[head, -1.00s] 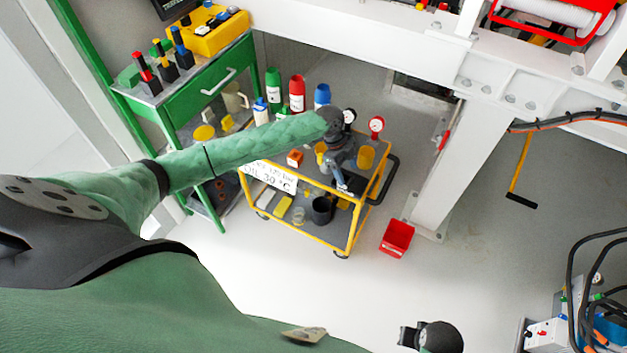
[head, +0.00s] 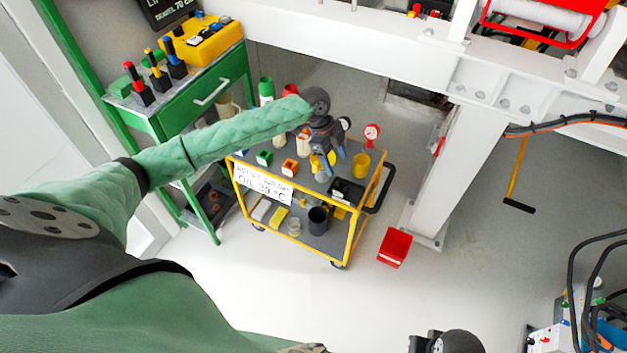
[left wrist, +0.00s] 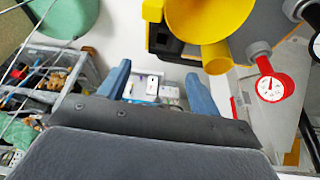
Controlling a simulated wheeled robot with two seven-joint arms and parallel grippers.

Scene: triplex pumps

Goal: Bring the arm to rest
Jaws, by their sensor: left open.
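My left arm, in a green sleeve, reaches across the head view from the left. My left gripper (head: 332,170) has its blue-grey fingers pointing down over the top of the yellow-framed trolley (head: 300,190). In the left wrist view the two fingers of my left gripper (left wrist: 157,90) stand wide apart with nothing between them. A dark part of my right arm shows at the bottom edge of the head view, cut off by the frame; its fingers cannot be made out.
The trolley holds a yellow cup (head: 361,165), a black tray (head: 346,191), a red gauge (head: 371,132) and bottles. A green bench (head: 200,95) stands left, a white steel post (head: 455,160) right. Front floor is clear.

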